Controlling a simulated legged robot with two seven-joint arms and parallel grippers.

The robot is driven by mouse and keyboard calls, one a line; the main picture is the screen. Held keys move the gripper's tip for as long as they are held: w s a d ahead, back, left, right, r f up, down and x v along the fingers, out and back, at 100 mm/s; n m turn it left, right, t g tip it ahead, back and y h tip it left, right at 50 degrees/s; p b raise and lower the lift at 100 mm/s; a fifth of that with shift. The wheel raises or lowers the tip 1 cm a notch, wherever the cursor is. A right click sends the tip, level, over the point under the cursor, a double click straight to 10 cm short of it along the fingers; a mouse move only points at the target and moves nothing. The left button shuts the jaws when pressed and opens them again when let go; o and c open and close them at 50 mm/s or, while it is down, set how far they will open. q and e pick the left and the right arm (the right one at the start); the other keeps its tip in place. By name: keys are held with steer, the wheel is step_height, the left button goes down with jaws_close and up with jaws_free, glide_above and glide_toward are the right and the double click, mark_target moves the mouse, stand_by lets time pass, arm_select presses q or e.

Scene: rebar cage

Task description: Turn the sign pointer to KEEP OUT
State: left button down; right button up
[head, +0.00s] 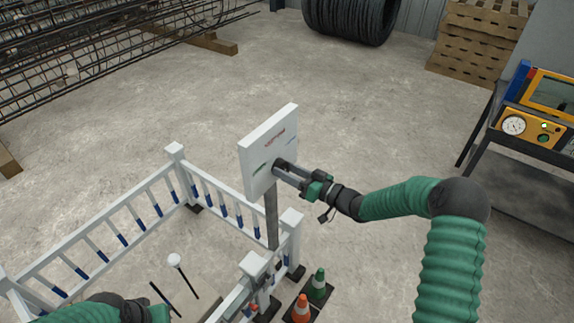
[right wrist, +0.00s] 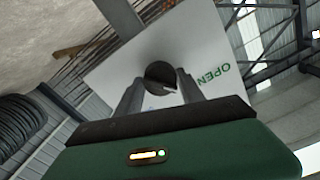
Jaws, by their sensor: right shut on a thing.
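The white sign board (head: 256,146) stands tilted in the picture on a grey post (head: 271,215). It has small red lettering near its top, green at left and blue at right; the red and blue words cannot be read. The right wrist view shows the board (right wrist: 110,75) with green OPEN lettering (right wrist: 218,77). My right gripper (head: 281,168) is at the board's face, shut on the dark round pointer knob (right wrist: 160,74), which sits between its fingers. Which way the pointer aims cannot be told. My left arm shows at the bottom left; its gripper fingers are not in view.
White fence panels (head: 176,160) with blue-marked bars stand left of and below the sign. A bench with a yellow gauge panel (head: 535,128) is at right. The floor behind the sign is clear.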

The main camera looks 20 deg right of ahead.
steer(key=shift+d+r+m+p, duration=0.1)
steer(key=shift+m+p, duration=2.05)
steer(key=shift+m, duration=1.75)
steer(key=o, duration=1.4)
steer(key=shift+w+f, duration=0.15)
steer(key=shift+f, duration=0.05)
steer(key=shift+c, duration=0.2)
